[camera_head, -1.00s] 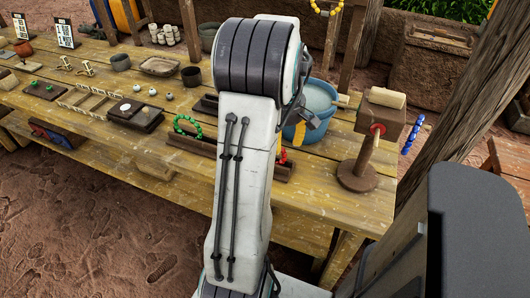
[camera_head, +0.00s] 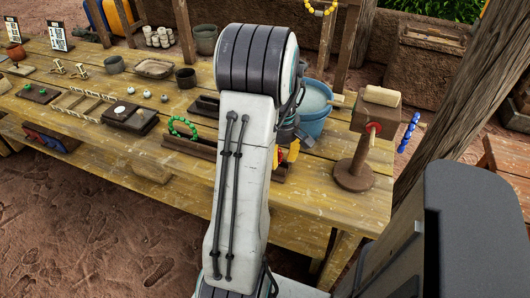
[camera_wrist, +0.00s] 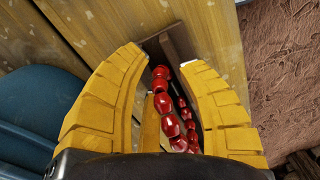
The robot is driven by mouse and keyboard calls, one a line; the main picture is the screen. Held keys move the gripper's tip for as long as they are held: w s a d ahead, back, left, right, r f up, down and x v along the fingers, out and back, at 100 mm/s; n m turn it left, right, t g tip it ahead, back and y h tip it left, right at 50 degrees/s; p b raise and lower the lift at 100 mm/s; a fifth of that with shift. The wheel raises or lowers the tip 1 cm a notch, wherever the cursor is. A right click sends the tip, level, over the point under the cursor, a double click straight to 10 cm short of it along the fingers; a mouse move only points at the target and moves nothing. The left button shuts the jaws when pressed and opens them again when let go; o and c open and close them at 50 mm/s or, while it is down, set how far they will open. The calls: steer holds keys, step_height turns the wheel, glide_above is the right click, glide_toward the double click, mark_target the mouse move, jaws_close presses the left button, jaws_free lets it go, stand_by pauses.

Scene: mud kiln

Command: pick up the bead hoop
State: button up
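A red bead hoop (camera_wrist: 171,126) stands edge-on in the wrist view, in a dark wooden rack (camera_wrist: 171,46). My gripper (camera_wrist: 165,62) is open, with one yellow finger on each side of the red beads. The fingers look apart from the beads, though the lower part of the hoop is hard to make out. In the head view my arm hides most of this hoop. A green bead hoop (camera_head: 171,127) stands to the left in the rack, a yellow one (camera_head: 322,13) hangs at the top, and a blue one (camera_head: 408,133) hangs at the right.
A blue bucket (camera_head: 314,122) stands close behind my gripper. A wooden post stand (camera_head: 353,176) is to the right on the table (camera_head: 130,160). A dark board (camera_head: 130,117), bowls and pots stand to the left.

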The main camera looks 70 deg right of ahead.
jaws_close()
stand_by(0.4)
